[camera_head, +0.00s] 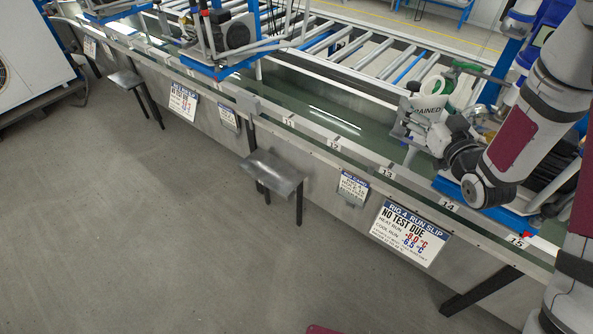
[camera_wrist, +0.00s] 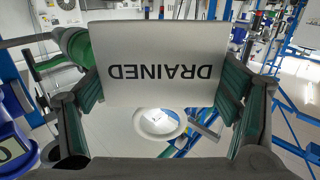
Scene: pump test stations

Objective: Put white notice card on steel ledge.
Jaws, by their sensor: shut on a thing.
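The white notice card (camera_head: 428,110) reads DRAINED in the head view, at the right above the conveyor bench. My gripper (camera_head: 424,130) is shut on it. In the wrist view the card (camera_wrist: 152,62) sits between my two fingers (camera_wrist: 158,95), its lettering upside down. A steel ledge (camera_head: 273,170) juts from the front of the bench, left of and lower than my gripper in the head view. A second, similar steel ledge (camera_head: 126,79) is farther left. The visible tops of both look bare. The card is apart from both ledges.
Run slip signs (camera_head: 410,233) and a smaller rig card (camera_head: 353,188) hang on the bench front. A blue-framed pump rig (camera_head: 235,35) stands on the bench. A green valve or pipe (camera_wrist: 76,45) is close to the card. The floor (camera_head: 150,220) before the bench is clear.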

